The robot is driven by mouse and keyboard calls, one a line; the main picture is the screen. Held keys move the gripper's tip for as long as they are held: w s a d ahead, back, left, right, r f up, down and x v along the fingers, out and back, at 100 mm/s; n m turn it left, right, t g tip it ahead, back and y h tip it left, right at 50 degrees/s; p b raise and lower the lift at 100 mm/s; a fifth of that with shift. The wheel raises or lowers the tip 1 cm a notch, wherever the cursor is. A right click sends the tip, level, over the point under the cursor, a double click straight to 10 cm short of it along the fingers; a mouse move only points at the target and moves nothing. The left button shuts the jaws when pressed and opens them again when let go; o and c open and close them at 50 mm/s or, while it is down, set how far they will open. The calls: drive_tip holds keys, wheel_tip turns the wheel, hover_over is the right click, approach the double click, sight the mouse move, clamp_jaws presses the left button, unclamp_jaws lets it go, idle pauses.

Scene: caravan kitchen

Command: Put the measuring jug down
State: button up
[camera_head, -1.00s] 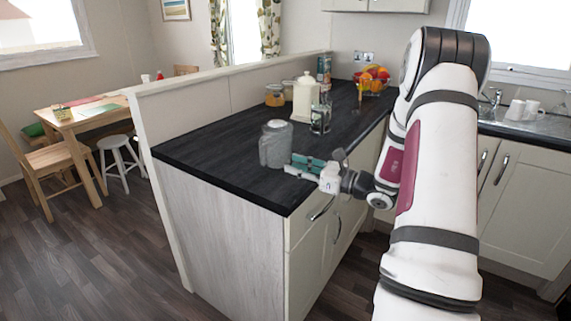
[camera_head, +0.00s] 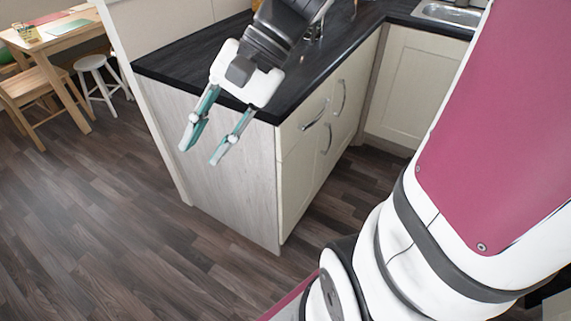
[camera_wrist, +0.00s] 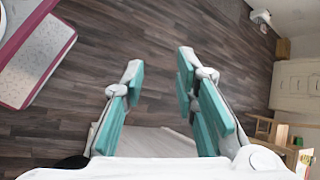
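My gripper (camera_head: 199,155) is open and empty, hanging with its teal-padded fingers pointing down in front of the counter's end panel. In the wrist view the two fingers (camera_wrist: 159,66) stand apart with only floor between them. I cannot make out the measuring jug now; my wrist covers part of the counter top where a grey jug-like container stood earlier. A small clear glass object (camera_head: 313,29) shows at the top edge on the counter, mostly cut off, and I cannot tell what it is.
The dark counter top (camera_head: 165,62) has a bare left end, with cream cupboards (camera_head: 305,175) below. A sink (camera_head: 447,13) is at the back right. A white stool (camera_head: 92,64), wooden chair (camera_head: 35,92) and table (camera_head: 45,38) stand at left. The wooden floor (camera_head: 95,220) in front is clear.

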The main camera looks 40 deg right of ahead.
drive_tip(key=s+d+n+t+h, duration=0.1)
drive_tip(key=s+d+n+h, duration=0.4)
drive_tip(key=s, duration=0.8)
drive_tip(key=n+h, duration=0.3)
drive_tip(key=n, duration=0.1)
drive_tip(key=shift+f+n, duration=0.15)
drive_tip(key=shift+n, duration=0.25)
wheel_tip(320, 180, up, 10)
drive_tip(key=t+p, duration=0.2)
drive_tip(key=p, duration=0.6)
drive_tip(key=shift+d+f, duration=0.15)
drive_tip(key=shift+f, duration=0.05)
